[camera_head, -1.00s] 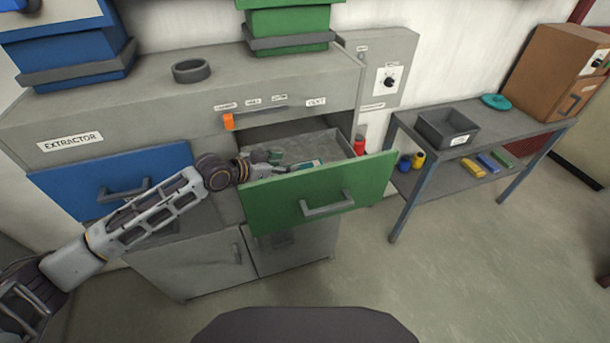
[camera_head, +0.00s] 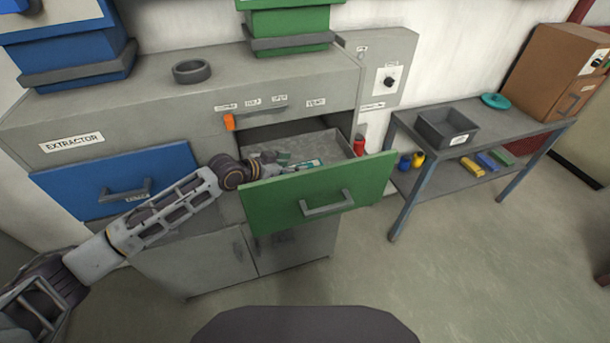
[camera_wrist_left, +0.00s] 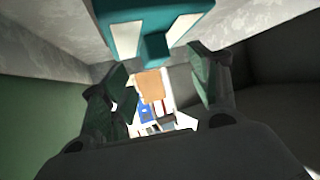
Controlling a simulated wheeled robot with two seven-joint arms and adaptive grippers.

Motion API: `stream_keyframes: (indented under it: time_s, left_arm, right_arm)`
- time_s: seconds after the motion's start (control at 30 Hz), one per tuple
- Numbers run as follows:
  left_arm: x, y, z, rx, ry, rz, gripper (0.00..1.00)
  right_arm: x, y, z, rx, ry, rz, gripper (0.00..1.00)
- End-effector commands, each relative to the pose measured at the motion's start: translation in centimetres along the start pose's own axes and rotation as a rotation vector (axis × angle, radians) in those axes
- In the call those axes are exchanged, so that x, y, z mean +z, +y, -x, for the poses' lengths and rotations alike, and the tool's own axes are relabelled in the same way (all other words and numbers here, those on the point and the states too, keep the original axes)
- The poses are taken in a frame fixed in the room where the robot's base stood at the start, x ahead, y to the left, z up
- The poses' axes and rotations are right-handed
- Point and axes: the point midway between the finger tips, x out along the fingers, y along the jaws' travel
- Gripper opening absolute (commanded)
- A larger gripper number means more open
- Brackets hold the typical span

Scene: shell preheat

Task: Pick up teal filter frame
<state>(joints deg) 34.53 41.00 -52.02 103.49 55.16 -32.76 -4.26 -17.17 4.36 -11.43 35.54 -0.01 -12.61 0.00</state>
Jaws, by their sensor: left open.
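The teal filter frame (camera_head: 308,164) lies inside the open green-fronted drawer (camera_head: 318,193). In the left wrist view the teal frame (camera_wrist_left: 150,22) fills the top centre, with pale openings and a small teal block at its lower edge. My left gripper (camera_head: 284,158) is inside the drawer, just left of the frame. In the left wrist view its two dark green fingers (camera_wrist_left: 158,85) are spread apart, with the frame just beyond and between the tips. It does not grip the frame. My right gripper is in neither view.
The drawer's front and side walls surround the gripper closely. A blue drawer front (camera_head: 115,182) is at the left. A side table (camera_head: 480,127) with a grey bin (camera_head: 447,130) stands at the right.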

Motion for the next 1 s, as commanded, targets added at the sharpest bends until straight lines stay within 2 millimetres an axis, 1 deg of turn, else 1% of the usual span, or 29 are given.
stream_keyframes:
  time_s: [0.2, 0.5, 1.0]
  left_arm:
    - [-0.2, 0.4, -1.8, 0.001, 0.001, 0.000, 0.61]
    - [0.0, 0.3, -3.8, 0.000, 0.000, 0.000, 0.61]
    - [0.1, 0.3, -4.0, 0.000, 0.000, 0.000, 0.61]
  right_arm:
    - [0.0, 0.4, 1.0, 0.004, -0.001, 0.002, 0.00]
    - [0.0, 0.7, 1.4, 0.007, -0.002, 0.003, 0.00]
    - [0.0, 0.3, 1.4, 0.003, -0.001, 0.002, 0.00]
